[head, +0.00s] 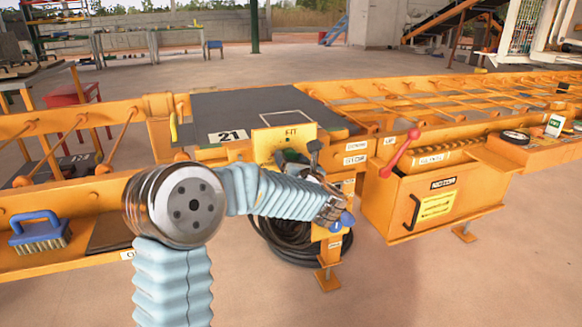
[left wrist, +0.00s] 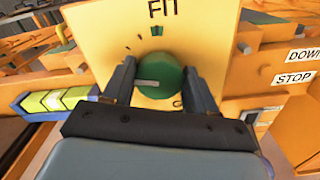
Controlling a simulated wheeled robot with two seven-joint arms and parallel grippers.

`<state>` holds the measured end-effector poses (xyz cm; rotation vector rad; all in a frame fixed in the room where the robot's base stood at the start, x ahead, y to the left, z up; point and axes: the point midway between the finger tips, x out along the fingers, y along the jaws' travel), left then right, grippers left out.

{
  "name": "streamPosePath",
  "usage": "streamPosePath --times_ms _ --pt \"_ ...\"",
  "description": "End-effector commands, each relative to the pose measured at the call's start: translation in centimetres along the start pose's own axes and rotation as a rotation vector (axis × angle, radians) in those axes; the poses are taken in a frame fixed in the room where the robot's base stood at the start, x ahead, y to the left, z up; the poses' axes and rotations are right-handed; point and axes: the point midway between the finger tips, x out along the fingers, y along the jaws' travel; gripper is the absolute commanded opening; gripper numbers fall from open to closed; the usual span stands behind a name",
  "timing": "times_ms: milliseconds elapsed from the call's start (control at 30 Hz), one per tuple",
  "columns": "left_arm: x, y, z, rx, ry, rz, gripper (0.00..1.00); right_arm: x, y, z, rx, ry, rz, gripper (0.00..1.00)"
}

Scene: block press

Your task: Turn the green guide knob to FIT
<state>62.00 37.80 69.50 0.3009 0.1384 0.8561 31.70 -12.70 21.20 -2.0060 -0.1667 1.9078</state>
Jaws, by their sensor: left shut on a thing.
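The green guide knob (left wrist: 160,76) is round and sits on a yellow plate (left wrist: 215,40) in the left wrist view. A pale bar mark on its face lies almost level, left of its middle. The word FIT stands above it, with a small green mark below the word. My left gripper (left wrist: 158,80) has one finger on each side of the knob and is shut on it. In the head view my left gripper (head: 296,158) is in front of the FIT plate (head: 287,134) and hides the knob. My right gripper is in neither view.
A red lever (head: 400,153) sticks up right of the plate. A blue-handled brush (head: 40,233) lies at the left.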

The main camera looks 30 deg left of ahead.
Motion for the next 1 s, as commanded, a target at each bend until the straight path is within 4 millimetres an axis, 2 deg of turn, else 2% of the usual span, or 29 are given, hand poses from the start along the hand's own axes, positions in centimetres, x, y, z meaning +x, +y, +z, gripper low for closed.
streamPosePath --times_ms 100,400,1000 --pt "-0.1 -0.2 -0.3 0.106 0.0 0.0 0.27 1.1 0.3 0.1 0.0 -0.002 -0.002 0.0" --pt "-0.1 -0.3 -0.1 0.392 0.0 -0.001 0.27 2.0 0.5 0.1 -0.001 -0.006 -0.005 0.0" --pt "0.0 -0.5 -0.1 0.965 0.001 -0.002 0.27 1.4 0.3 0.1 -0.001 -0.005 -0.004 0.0"
